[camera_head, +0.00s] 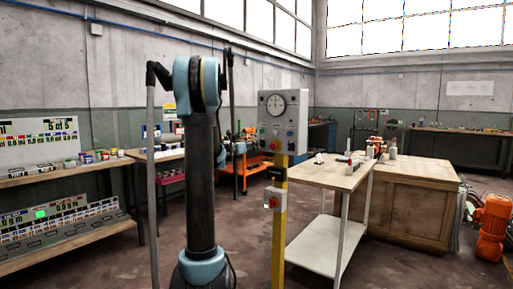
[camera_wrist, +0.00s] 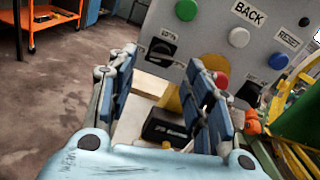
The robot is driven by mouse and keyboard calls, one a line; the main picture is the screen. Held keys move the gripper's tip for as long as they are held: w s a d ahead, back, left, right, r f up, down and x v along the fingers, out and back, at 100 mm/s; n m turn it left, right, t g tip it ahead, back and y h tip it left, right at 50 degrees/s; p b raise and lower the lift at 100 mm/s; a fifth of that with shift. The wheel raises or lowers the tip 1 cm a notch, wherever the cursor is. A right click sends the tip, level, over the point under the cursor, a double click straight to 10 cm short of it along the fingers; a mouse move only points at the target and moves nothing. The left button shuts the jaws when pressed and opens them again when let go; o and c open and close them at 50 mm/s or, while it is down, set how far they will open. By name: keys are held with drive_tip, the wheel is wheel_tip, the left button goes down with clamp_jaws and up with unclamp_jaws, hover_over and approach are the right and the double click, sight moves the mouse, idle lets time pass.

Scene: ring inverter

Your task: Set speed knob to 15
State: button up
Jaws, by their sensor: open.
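A grey control box (camera_head: 283,122) with a round dial gauge (camera_head: 276,104) stands on a yellow post in the head view. In the wrist view its panel (camera_wrist: 212,45) carries two black rotary knobs. The left knob (camera_wrist: 162,48) appears between my fingertips, in front of my gripper (camera_wrist: 162,60). The right knob (camera_wrist: 249,92) lies outside my right finger. I cannot read which one is the speed knob or what either is set to. My gripper is open and empty, with its blue-padded fingers spread. Contact with the left knob cannot be made out.
The panel also has a green button (camera_wrist: 186,10), a white button (camera_wrist: 239,37), a blue button (camera_wrist: 278,61) and a red button (camera_wrist: 215,62). A black box (camera_wrist: 167,126) sits below. A wooden-topped table (camera_head: 322,178) stands right of the post.

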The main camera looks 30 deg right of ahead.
drive_tip(key=x, duration=0.5)
drive_tip(key=shift+w+d, duration=0.15)
drive_tip(key=shift+d, duration=0.25)
drive_tip(key=c, duration=1.1)
